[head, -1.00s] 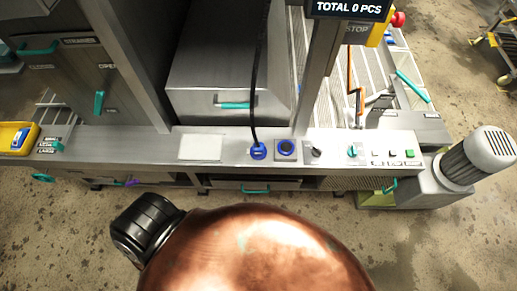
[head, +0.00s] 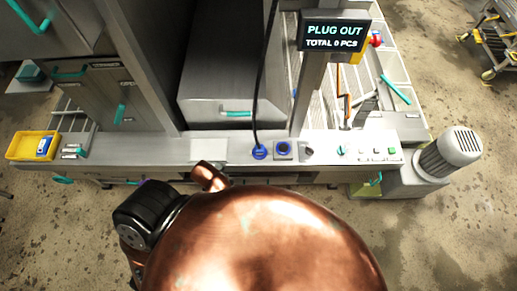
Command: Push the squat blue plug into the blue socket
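The squat blue plug (head: 260,152) sits on the steel ledge at the end of a black cable (head: 261,95) that hangs down from above. The blue socket (head: 283,149) is a square blue fitting with a dark round opening, just right of the plug. The plug is beside the socket, apart from it. Neither of my grippers shows in the head view; only copper and black parts of my own body fill the bottom.
A display (head: 336,31) reads "PLUG OUT" and "TOTAL 0 PCS". A dark knob (head: 308,151) and several buttons lie right of the socket. A pale plate (head: 208,150) is left of the plug. A yellow tray (head: 14,151) stands far left. A grey motor (head: 452,152) is at right.

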